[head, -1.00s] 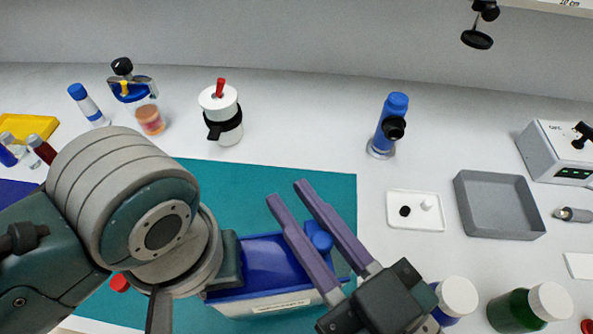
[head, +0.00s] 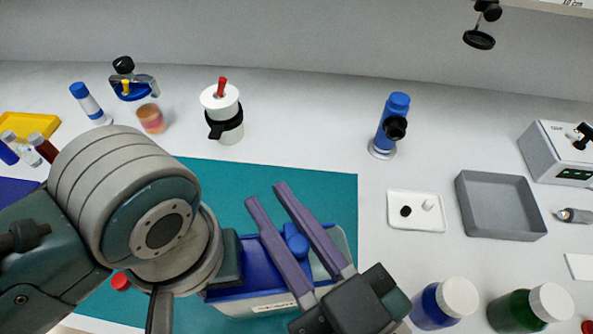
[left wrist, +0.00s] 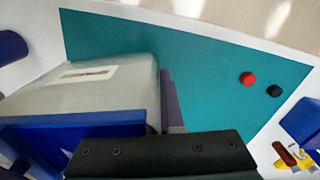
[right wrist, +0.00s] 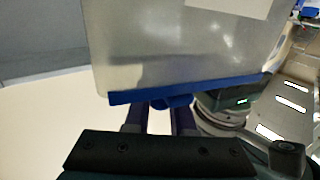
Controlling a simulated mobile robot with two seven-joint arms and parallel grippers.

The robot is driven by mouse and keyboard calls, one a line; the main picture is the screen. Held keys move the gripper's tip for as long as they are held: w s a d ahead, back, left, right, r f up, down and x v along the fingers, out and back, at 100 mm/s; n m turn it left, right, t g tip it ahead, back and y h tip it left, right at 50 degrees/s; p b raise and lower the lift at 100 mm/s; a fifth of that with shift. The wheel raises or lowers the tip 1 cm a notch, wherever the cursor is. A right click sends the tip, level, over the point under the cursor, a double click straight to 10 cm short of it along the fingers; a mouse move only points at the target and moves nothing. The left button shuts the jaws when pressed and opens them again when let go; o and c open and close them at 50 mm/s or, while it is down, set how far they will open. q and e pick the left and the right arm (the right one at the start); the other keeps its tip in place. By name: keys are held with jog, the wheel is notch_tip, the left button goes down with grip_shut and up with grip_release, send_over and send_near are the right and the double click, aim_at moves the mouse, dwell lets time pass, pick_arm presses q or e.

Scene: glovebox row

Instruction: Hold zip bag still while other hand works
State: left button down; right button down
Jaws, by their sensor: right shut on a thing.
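The zip bag (head: 335,240) is clear with a blue band and a white label, low on the teal mat. It also shows in the left wrist view (left wrist: 110,90) and the right wrist view (right wrist: 170,50). My right gripper (head: 264,192) reaches over it with purple fingers, shut on the blue zip slider (head: 295,240). The right wrist view shows the slider (right wrist: 170,102) between the fingers. My left gripper is at the bag's left end, mostly hidden by my arm. A purple finger (left wrist: 172,100) shows beside the bag; its grip is hidden.
The teal mat (head: 320,190) is clear behind the bag. A red cap (head: 121,281) lies left of it. Blue (head: 430,305) and green (head: 515,312) bottles stand right of my right gripper. A white tray (head: 416,225) and a grey tray (head: 500,232) lie beyond them.

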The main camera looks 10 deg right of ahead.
jog(key=shift+a, duration=0.7)
jog(key=c, duration=0.8)
grip_release()
jog(key=shift+o, duration=0.2)
